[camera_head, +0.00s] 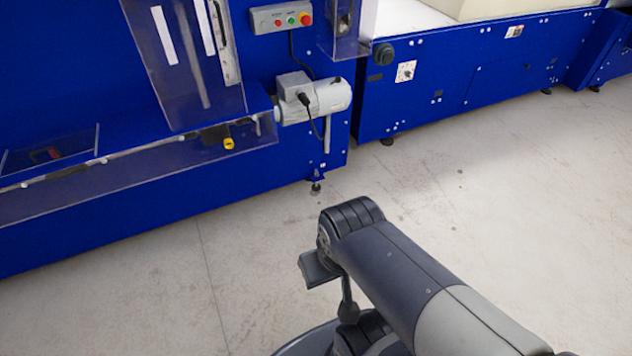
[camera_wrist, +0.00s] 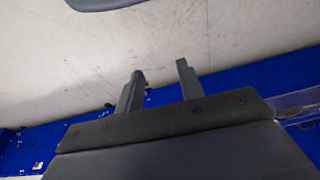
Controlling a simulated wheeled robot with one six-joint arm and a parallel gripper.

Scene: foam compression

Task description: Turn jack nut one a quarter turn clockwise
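In the wrist view my gripper (camera_wrist: 160,67) shows two dark fingers standing apart with nothing between them, over pale floor. In the head view my arm folds over the floor at lower right, and the gripper fingers cannot be made out. A small dark levelling foot (camera_head: 316,187) stands under the right end of the left blue machine (camera_head: 260,180), apart from my arm. Another dark foot (camera_head: 387,141) is under the right blue machine (camera_head: 470,85). I cannot tell which part is jack nut one; no nut is clear at this size.
A grey motor (camera_head: 325,97) with a cable sticks out from the left machine, below a button box (camera_head: 281,17). A clear guard (camera_head: 190,60) hangs on its front. Bare concrete floor (camera_head: 510,190) lies open between my arm and the machines.

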